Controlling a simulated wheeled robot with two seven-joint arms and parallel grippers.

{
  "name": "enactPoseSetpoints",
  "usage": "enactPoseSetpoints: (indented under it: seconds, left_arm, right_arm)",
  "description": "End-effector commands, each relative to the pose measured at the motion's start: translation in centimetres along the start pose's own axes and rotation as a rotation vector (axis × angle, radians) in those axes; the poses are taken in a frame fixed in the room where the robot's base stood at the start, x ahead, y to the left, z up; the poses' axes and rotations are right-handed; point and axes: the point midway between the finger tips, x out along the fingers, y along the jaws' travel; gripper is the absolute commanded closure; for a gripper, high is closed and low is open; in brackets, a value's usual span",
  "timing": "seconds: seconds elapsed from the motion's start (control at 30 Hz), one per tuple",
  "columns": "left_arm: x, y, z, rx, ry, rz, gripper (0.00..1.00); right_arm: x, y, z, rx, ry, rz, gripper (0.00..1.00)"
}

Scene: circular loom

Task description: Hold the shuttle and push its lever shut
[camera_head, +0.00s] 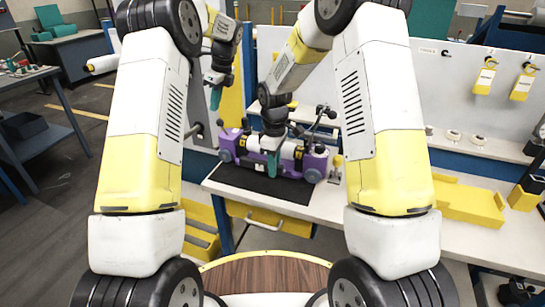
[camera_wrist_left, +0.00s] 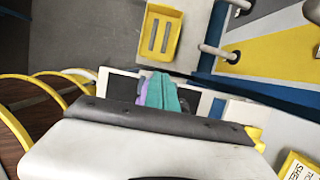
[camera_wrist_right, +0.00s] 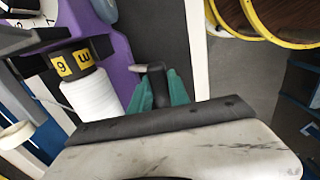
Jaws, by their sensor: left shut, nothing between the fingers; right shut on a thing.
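The purple shuttle (camera_head: 315,164) lies on a black mat (camera_head: 240,180) on the workbench. It has grey wheels and a white bobbin (camera_wrist_right: 92,98), seen with yellow tags in the right wrist view. My right gripper (camera_head: 272,163) is at the shuttle's near side; its teal fingers (camera_wrist_right: 160,92) are shut on a dark upright handle (camera_wrist_right: 155,72). A black rod with knobs (camera_head: 326,113) stands up behind the shuttle's right part; I cannot tell whether it is the lever. My left gripper (camera_head: 216,98) is shut and empty, raised left of the shuttle; its fingers show in the left wrist view (camera_wrist_left: 160,92).
A pegboard panel (camera_head: 420,75) stands behind. A yellow bin (camera_wrist_left: 161,31) shows in the left wrist view. Air left of the shuttle is free apart from my left arm.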

Motion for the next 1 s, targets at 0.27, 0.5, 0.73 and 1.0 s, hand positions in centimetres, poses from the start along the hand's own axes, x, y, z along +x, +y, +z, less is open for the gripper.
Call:
enactPoseSetpoints:
  seconds: [0.27,0.5,0.73,1.0]
  left_arm:
    - [4.2,0.1,0.0,0.000,0.002,0.002,1.00]
    - [6.7,0.0,-0.1,0.001,0.003,0.001,1.00]
    - [7.5,0.0,-0.1,0.000,0.002,-0.001,1.00]
    - [7.5,0.0,-0.1,0.001,0.003,0.000,1.00]
  right_arm:
    - [0.3,-0.2,0.2,0.000,-0.005,-0.007,1.00]
    - [0.3,-0.2,0.2,0.000,-0.005,-0.007,1.00]
    - [0.3,-0.2,0.2,0.000,-0.005,-0.007,1.00]
    - [0.3,-0.2,0.2,0.000,-0.005,-0.007,1.00]
